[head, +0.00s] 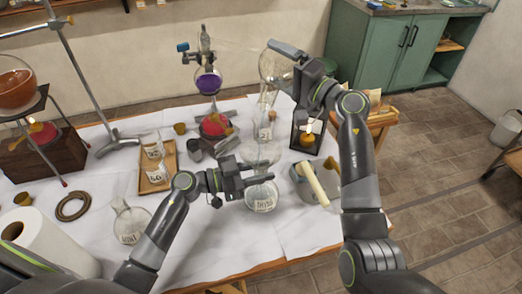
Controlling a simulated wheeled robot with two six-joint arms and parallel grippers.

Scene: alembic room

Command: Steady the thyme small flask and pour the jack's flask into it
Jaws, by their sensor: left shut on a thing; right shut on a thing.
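The thyme small flask (262,199), clear glass with a white THYME label, stands upright on the white cloth near the table's front edge. My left gripper (258,172) is shut on it around its upper part. My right gripper (286,68) is shut on a clear round glass flask (270,66), which I take as the jack's flask. It is held high, above and behind the thyme flask. Its neck and exact tilt are hard to make out against other glass behind. I cannot tell whether liquid is leaving it.
A flask of purple liquid (208,82) stands on a stand behind. A wooden tray (146,186) holds labelled beakers. A mint flask (130,222) and paper roll (45,240) are front left. A black-framed lantern (306,139) and a grey block with a pale cylinder (315,185) stand right.

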